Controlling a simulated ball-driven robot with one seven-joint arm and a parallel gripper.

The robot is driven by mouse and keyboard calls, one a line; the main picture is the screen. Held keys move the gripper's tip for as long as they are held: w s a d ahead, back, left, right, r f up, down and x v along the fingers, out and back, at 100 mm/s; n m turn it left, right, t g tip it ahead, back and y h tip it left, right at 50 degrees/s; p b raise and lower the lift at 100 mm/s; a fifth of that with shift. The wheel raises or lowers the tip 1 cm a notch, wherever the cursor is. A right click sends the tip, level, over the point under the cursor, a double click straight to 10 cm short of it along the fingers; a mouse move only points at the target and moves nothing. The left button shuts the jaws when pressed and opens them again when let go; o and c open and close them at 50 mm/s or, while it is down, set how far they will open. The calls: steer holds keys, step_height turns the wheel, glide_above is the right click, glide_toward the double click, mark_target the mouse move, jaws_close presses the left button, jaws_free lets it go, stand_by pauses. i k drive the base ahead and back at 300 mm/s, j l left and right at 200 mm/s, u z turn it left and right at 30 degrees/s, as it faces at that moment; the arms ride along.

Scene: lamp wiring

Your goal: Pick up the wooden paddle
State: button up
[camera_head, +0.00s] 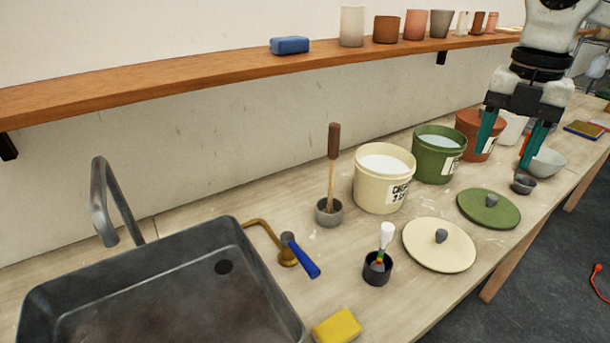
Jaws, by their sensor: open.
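The wooden paddle (333,158) stands upright in a small grey cup (328,213) on the worktop, left of the cream bucket. It has a thick brown handle on top and a paler shaft. Its lower end is hidden in the cup. My gripper (504,158) is at the upper right, with its two green fingers pointing down, apart and empty. It is well to the right of the paddle, in front of the terracotta bucket and near the grey bowl.
A cream bucket (380,196), a green bucket (436,166) and a terracotta bucket (468,122) stand between paddle and gripper. Lids (428,255) lie in front. A black cup (376,275) holds a white-handled tool. A sink (80,290) is left. A shelf (170,80) runs above.

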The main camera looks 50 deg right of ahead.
mark_target(334, 128)
steer(key=i, duration=1.05)
